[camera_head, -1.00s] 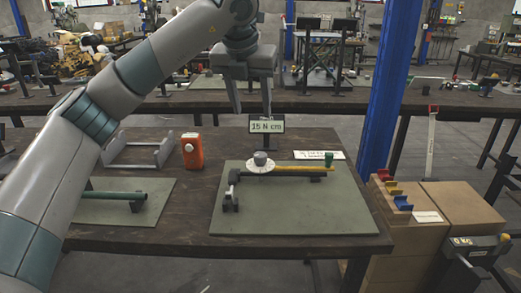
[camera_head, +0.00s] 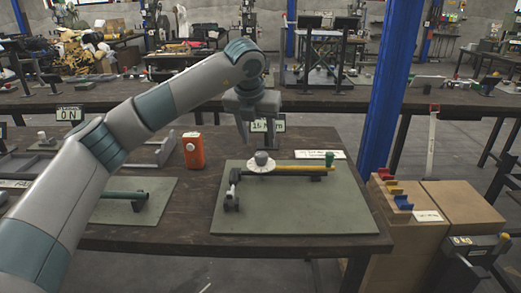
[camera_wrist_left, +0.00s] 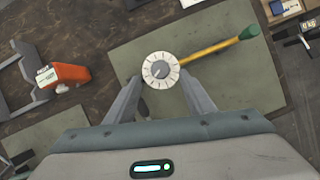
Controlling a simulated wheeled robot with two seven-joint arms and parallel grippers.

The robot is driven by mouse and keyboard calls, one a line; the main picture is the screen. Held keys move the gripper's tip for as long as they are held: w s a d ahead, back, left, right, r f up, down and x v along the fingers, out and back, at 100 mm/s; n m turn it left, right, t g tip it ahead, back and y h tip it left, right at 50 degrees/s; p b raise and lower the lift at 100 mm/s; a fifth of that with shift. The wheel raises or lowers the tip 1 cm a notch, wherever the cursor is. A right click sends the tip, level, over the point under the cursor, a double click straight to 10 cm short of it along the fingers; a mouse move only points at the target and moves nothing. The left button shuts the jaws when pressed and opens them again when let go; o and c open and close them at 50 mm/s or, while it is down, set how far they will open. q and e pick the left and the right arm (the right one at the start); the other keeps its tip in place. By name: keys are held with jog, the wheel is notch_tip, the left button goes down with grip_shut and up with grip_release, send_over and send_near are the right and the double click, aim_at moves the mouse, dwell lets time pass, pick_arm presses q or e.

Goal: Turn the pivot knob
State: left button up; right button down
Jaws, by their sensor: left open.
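The pivot knob (camera_head: 261,158) is a grey cylinder on a round white dial with tick marks. It stands at the left end of a yellow bar (camera_head: 300,169) over a green-grey mat (camera_head: 300,210). My left gripper (camera_head: 259,144) is open and empty, pointing down just above the knob. In the left wrist view the knob (camera_wrist_left: 160,70) shows between the two open fingers (camera_wrist_left: 160,84), near their tips. I see no contact with it. My right gripper is out of view.
An orange box (camera_head: 193,150) stands left of the mat. A sign (camera_head: 267,125) stands behind the knob, partly hidden by my gripper. The bar has a green end piece (camera_head: 330,159). A second mat (camera_head: 163,206) with a green bar lies at left. The mat's front is clear.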

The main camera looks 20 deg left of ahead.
aim_at(261, 154)
pick_arm(q)
jog(key=x, duration=0.4)
jog(key=shift+f, duration=0.2)
jog(key=shift+x, duration=0.9)
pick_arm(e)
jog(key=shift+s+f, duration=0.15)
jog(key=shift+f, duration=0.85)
pick_arm(q)
jog(key=shift+c, duration=0.3)
jog(key=c, duration=1)
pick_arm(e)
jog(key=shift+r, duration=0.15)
